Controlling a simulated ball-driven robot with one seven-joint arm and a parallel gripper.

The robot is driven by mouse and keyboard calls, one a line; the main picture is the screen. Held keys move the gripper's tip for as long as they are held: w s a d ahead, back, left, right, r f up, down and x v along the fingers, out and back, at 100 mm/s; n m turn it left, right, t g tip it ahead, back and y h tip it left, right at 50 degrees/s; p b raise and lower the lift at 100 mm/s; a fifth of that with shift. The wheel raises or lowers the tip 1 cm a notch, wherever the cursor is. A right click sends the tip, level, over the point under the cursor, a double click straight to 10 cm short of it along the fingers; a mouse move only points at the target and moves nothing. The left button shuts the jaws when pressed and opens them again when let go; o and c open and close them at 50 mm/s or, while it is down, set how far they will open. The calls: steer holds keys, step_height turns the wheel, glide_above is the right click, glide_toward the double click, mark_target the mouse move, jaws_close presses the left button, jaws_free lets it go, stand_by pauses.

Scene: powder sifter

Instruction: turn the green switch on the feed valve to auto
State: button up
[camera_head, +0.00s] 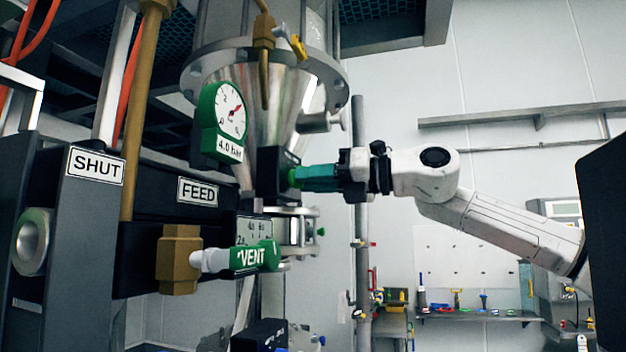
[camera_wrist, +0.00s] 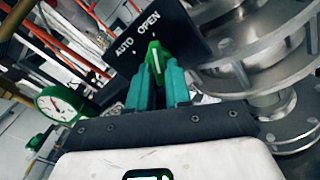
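The green switch (camera_wrist: 155,52) with a white line sits on a black plate (camera_wrist: 172,28) marked AUTO and OPEN in the wrist view. Its white line points up toward the OPEN label. My gripper (camera_wrist: 159,72) has teal fingers on both sides of the switch, and they appear closed on it. In the head view, my gripper (camera_head: 298,178) reaches in from the right to the black valve box (camera_head: 270,173). Only a small green edge of the switch (camera_head: 291,177) shows there; the fingers hide the rest.
A green VENT handle (camera_head: 250,257) and FEED (camera_head: 198,191) and SHUT (camera_head: 96,165) labels are at left.

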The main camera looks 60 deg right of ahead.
jaws_close()
